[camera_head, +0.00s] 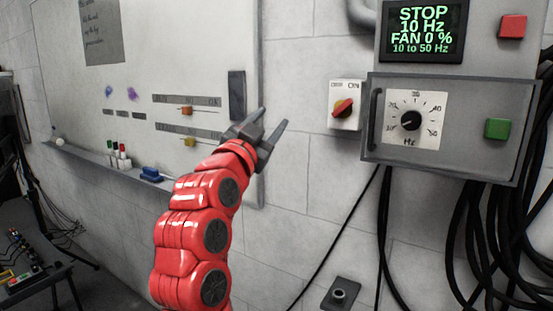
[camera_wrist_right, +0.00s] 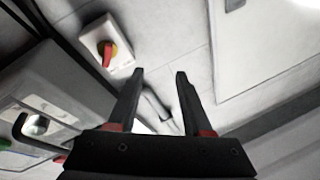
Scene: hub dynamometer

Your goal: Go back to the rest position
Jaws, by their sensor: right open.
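My right gripper (camera_head: 273,127) is at the end of my red arm, in front of the whiteboard's right edge. Its two dark fingers are apart with nothing between them. In the right wrist view the fingers (camera_wrist_right: 160,85) also stand apart, with only wall and a grey pipe behind them. The switch also shows in the right wrist view (camera_wrist_right: 108,52). My left gripper is not in view.
A control box (camera_head: 466,119) with a dial (camera_head: 411,120), a green button (camera_head: 498,129) and a red button (camera_head: 512,27) hangs at the right. Its display (camera_head: 423,30) reads STOP, 10 Hz, FAN 0 %. The whiteboard (camera_head: 190,60) has a pen ledge. Black cables hang at the lower right.

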